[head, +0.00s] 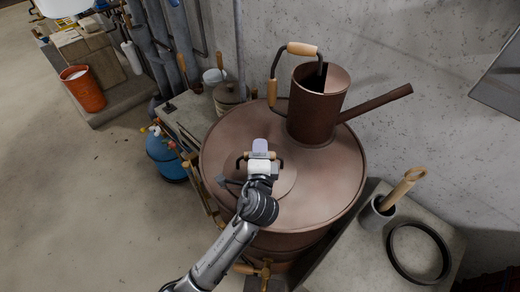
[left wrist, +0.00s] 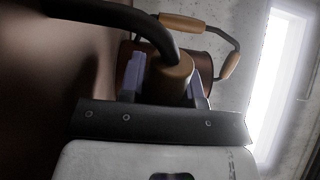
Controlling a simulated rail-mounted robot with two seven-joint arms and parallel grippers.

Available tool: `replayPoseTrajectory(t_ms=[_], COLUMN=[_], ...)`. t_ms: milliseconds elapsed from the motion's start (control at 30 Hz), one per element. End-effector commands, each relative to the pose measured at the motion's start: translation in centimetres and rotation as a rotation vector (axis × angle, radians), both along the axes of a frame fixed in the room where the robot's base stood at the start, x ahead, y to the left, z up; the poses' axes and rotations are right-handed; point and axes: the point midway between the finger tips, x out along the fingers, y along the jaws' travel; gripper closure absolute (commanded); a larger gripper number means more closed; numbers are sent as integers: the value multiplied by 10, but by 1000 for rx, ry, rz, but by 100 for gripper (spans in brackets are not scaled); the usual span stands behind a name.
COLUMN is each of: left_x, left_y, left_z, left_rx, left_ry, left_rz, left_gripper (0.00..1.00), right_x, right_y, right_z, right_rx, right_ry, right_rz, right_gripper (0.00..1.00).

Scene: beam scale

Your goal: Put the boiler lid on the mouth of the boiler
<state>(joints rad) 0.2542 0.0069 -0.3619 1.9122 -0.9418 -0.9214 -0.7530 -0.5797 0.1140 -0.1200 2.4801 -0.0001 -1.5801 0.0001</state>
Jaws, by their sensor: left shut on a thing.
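The boiler (head: 235,135) is a wide copper drum against the wall. The boiler lid (head: 287,187) is a round copper disc with a black arched handle, over the left-front part of the boiler's top. My left gripper (head: 259,160) is above the lid, shut on its handle. In the left wrist view the jaws (left wrist: 168,80) close around the wooden grip (left wrist: 172,80) of the black handle. I cannot tell whether the lid rests on the boiler or hovers just above it. The mouth is not clearly visible; the lid may cover it. My right gripper is not in view.
A copper vessel (head: 313,112) with a long spout and wood-gripped handle stands at the back of the boiler's top. At right, a ledge holds a cup with a wooden-handled tool (head: 376,214) and a black ring (head: 393,262). A blue container (head: 163,155) stands left.

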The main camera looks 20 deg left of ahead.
Motion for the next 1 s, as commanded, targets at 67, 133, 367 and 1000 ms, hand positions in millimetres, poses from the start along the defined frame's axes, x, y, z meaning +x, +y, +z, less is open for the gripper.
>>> replayPoseTrajectory(t_ms=[67, 133, 367, 1000], left_x=[0, 0, 0, -9], left_y=[0, 0, 0, -4], left_z=[0, 1, 1, -3], left_rx=[0, 0, 0, -1], left_ry=[-3, -3, -3, 2], left_rz=[0, 0, 0, -2], left_gripper=[100, 100, 64, 39], right_x=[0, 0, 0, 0], right_y=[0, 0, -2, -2], right_z=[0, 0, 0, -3], right_rx=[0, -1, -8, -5], right_ry=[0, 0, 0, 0], right_rz=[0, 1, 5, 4], right_gripper=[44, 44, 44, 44])
